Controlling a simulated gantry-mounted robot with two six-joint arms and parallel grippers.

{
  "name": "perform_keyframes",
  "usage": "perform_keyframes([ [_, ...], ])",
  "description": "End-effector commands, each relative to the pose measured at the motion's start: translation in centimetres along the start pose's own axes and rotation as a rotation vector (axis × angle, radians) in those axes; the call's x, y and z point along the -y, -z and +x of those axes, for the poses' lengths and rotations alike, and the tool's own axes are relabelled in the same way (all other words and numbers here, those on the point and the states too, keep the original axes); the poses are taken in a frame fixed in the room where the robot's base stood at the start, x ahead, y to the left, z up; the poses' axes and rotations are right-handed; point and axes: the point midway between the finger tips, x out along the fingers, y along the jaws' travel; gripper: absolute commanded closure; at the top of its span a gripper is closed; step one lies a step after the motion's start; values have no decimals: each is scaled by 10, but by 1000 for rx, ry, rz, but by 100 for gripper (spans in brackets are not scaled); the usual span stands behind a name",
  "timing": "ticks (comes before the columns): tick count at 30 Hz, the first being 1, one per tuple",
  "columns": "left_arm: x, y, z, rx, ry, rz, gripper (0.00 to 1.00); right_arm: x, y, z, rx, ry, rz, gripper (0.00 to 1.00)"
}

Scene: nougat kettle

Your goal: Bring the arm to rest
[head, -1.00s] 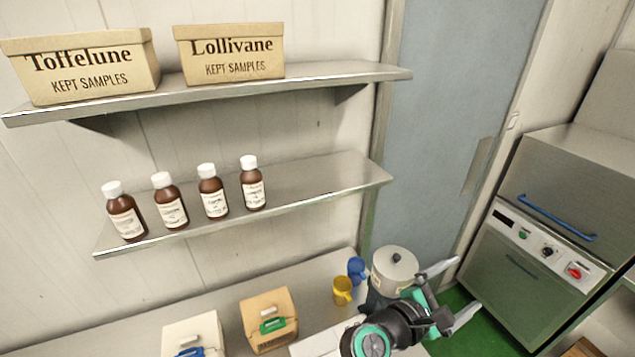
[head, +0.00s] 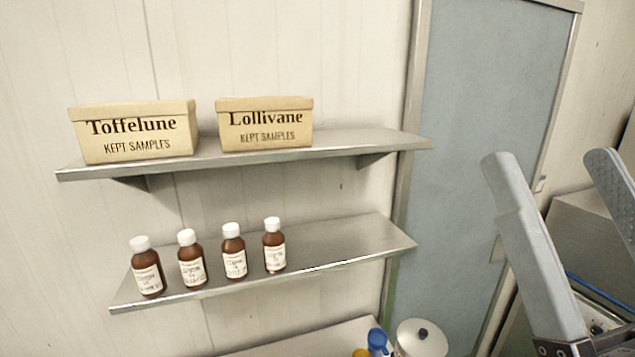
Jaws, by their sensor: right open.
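My right gripper (head: 562,190) is large at the right side of the head view. Its two grey fingers point up and stand wide apart, with nothing between them. It is in front of the blue-grey door and the machine at the right, apart from the shelves. My left gripper is not in the view.
Several brown bottles (head: 191,260) with white caps stand on the lower shelf (head: 340,245). Two cartons, Toffelune (head: 135,135) and Lollivane (head: 265,128), sit on the upper shelf (head: 375,138). A lidded pot (head: 421,340) and a blue cup (head: 377,341) show at the bottom edge.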

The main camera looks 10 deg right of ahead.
Motion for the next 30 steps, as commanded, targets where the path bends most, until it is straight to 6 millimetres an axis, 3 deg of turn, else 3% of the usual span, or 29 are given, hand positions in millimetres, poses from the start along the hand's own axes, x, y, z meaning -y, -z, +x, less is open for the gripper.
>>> perform_keyframes([
  [1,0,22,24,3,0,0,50,0,27,24,-16,2,-7,0],
  [6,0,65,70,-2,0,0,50,1,69,69,-15,4,0,0],
  [10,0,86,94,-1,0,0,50,1,91,92,-15,4,2,0],
  [14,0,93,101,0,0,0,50,1,98,100,-15,5,3,0],
  [20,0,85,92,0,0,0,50,1,90,92,-15,5,4,0],
  [23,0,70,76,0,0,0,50,1,74,76,-15,5,4,0],
  [26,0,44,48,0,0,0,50,1,48,48,-15,5,4,0],
  [30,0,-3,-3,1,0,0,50,1,0,-2,-15,5,4,0],
])
